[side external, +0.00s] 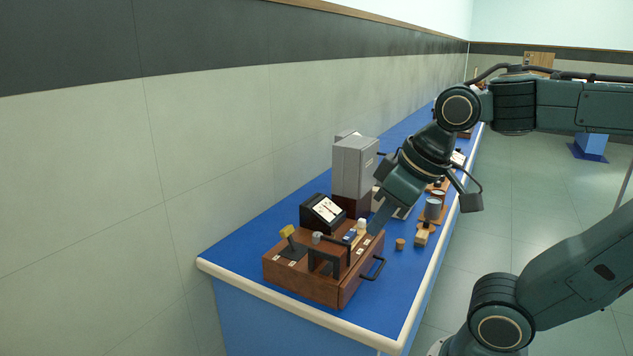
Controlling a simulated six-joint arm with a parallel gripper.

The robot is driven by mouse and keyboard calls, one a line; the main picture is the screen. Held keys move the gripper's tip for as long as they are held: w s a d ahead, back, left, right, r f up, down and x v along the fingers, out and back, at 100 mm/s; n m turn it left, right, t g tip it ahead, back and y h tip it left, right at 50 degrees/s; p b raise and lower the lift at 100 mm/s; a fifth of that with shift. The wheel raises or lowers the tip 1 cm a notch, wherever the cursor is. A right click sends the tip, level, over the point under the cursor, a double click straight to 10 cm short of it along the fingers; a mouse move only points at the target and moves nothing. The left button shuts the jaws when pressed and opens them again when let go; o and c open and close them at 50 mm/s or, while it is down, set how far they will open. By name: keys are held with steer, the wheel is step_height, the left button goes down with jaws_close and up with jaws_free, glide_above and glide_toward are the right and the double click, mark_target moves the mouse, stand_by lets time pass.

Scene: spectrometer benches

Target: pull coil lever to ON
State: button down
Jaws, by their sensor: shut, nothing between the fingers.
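A brown wooden box (305,284) stands at the near end of the blue bench. On its top are a lever with a yellow knob (287,232) at the left, a dark bracket with a grey knob (317,238) in the middle, and a cream knob (361,225) at the right. The small labels are too small to read, so I cannot tell which one is the coil lever.
A black meter (323,213) stands behind the box, with a grey cabinet (352,167) farther back. A dark handle (373,269) sticks out from the box's right face. A small wooden cylinder (400,244) and a wooden block (421,236) stand to the right. The blue bench top (238,255) is bare at the left.

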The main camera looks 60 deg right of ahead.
steer(key=w+d+r+g, duration=0.1)
steer(key=w+r, duration=0.1)
steer(key=w, duration=0.3)
steer(key=w+d+r+g, duration=0.1)
steer(key=w+d+r, duration=0.1)
steer(key=w, duration=0.3)
steer(key=g, duration=0.3)
glide_above(290, 239)
steer(key=w+a, duration=0.2)
steer(key=a, duration=0.2)
step_height(290, 239, down, 4)
steer(key=w+d+f+g, duration=0.1)
steer(key=w+d+f, duration=0.3)
steer(key=w+f, duration=0.2)
steer(key=shift+w+d+f, duration=0.2)
steer(key=shift+w+f, duration=0.05)
steer(key=shift+f, duration=0.55)
steer(key=shift+f, duration=0.1)
steer(key=shift+s+f, duration=0.75)
steer(key=shift+f, duration=0.6)
steer(key=shift+s+f, duration=0.75)
steer(key=shift+f, duration=0.6)
steer(key=shift+s+f, duration=0.75)
steer(key=shift+f, duration=0.6)
